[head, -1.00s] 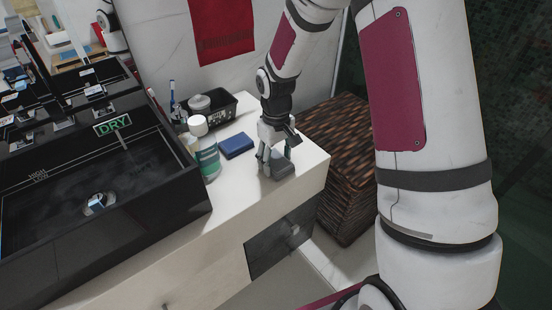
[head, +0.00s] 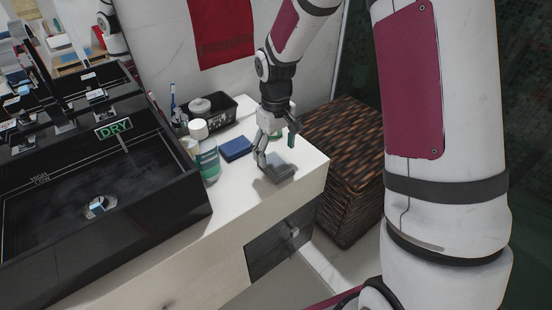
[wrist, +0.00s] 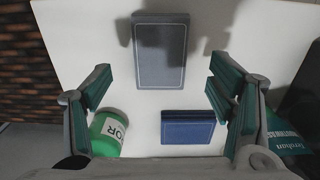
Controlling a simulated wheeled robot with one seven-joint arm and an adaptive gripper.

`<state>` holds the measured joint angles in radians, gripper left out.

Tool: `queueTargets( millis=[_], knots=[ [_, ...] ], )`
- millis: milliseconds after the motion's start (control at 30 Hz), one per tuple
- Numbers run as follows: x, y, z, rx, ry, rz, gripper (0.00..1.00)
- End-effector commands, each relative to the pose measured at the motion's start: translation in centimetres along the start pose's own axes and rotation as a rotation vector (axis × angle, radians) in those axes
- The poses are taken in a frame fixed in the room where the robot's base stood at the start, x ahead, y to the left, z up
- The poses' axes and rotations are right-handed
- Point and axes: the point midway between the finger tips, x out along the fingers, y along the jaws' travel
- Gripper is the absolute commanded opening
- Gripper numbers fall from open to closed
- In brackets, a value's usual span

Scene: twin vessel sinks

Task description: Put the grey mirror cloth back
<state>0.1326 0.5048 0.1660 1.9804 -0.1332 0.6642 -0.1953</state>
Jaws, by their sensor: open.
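The grey cloth (head: 281,170) is a flat folded rectangle with a thin pale border line. It lies on the pale counter near its right end, and fills the upper middle of the wrist view (wrist: 161,55). My gripper (head: 277,153) is just above and behind it in the head view, with fingers spread and nothing between them. In the wrist view the two green-padded fingers (wrist: 160,85) stand wide apart, on either side of the cloth's lower part. A blue folded cloth (head: 236,149) lies apart from it, to its left in the head view.
A green-and-white jar (wrist: 106,133) stands close by the left finger in the wrist view. A black sink (head: 150,205) is at left, a woven basket (head: 345,150) at right.

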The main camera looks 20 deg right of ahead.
Motion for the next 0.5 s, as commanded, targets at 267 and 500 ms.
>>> queueTargets(
  millis=[267,500],
  knots=[
    [-5.4,-0.1,0.0,0.000,0.002,0.000,0.76],
    [-7.1,-0.1,0.0,-0.002,-0.001,0.000,0.76]
  ],
)
